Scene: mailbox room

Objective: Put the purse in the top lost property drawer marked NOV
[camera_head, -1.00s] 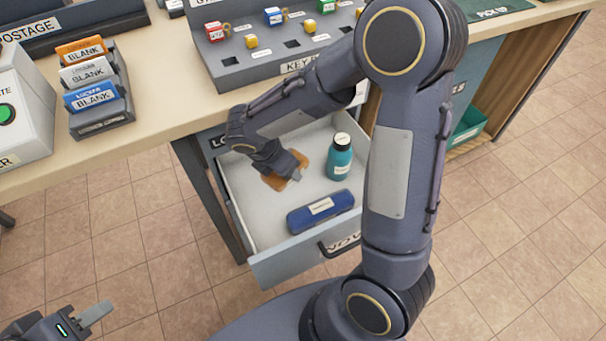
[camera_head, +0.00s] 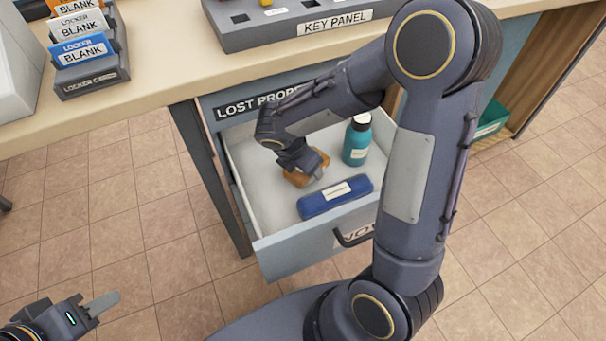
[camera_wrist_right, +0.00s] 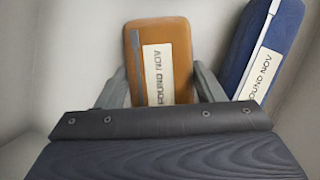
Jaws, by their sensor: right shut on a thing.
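The orange-brown purse (camera_head: 294,180) is inside the open drawer (camera_head: 285,253), toward its left side. In the right wrist view the purse (camera_wrist_right: 158,60) shows a grey strip and a white label reading FOUND NOV. My right gripper (camera_head: 316,170) is low inside the drawer, shut on the purse, one finger on each side of it in the right wrist view (camera_wrist_right: 166,85). I cannot tell whether the purse touches the drawer floor. The drawer front's label is partly hidden by my right arm. My left gripper (camera_head: 98,307) is at the lower left, away from the drawer; only one finger shows clearly.
A blue case (camera_head: 335,197) and a teal bottle (camera_head: 357,142) share the drawer. The blue case (camera_wrist_right: 262,55) is just right of the purse in the wrist view. Above is the counter (camera_head: 165,75) with the key panel (camera_head: 300,28) and locker card holder (camera_head: 90,75).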

